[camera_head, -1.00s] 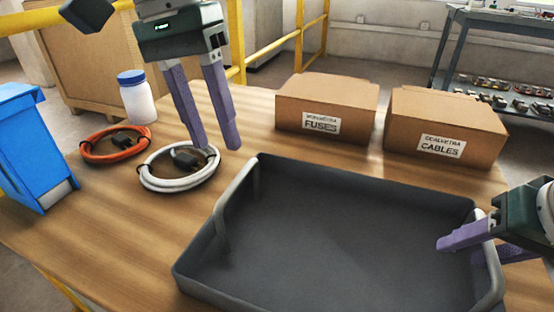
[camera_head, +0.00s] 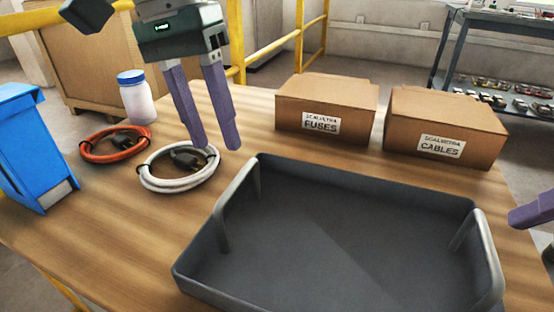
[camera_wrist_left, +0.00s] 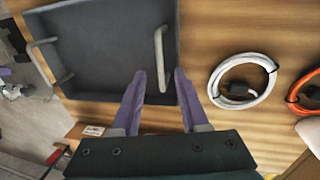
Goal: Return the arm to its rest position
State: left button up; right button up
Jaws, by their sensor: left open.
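My left gripper (camera_head: 217,146) is open and empty. It hangs with purple fingers pointing down, above the table near the white cable coil and the tray's back left corner. In the left wrist view its fingers (camera_wrist_left: 158,78) are apart, with a tray handle showing beyond them. My right gripper shows only as a purple finger piece (camera_head: 533,210) at the right edge, to the right of the tray; the rest is out of frame, so its opening cannot be told.
An empty dark tray (camera_head: 330,225) fills the table's front. A white coil (camera_head: 165,184), orange coil (camera_head: 95,155), white bottle (camera_head: 137,100) and blue bin (camera_head: 35,150) are at left. The fuses box (camera_head: 322,100) and cables box (camera_head: 440,120) stand behind the tray.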

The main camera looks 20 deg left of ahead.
pick_arm(q)
jog(key=s+d+r+m+t+h+p, duration=0.1)
jog(key=s+d+r+p, duration=0.2)
jog(key=s+p, duration=0.45)
jog(key=s+d+r+m+t+p, duration=0.1)
jog(key=s+d+r+m+p, duration=0.25)
jog(key=p, duration=0.65)
jog(key=s+a+r+n+t+y+p, duration=0.2)
jog(key=s+a+r+n+y+p, duration=0.15)
jog(key=s+a+r+p, duration=0.7)
pick_arm(e)
jog(key=s+d+r+n+g+h+p, duration=0.1)
jog(key=s+r+n+h+p, duration=0.15)
jog(key=s+r, duration=1.65)
pick_arm(q)
notch_tip(320, 180, up, 38)
jog(key=d+p, duration=0.2)
jog(key=p, duration=3.2)
jog(key=shift+s+d+p, duration=0.15)
jog(key=shift+s+p, duration=0.2)
pick_arm(e)
notch_tip(320, 180, up, 36)
jog(key=w, duration=0.1)
jog(key=shift+w+d+r+n+y, duration=0.2)
jog(key=shift+w+n+y, duration=0.2)
jog(key=shift+n+y, duration=0.05)
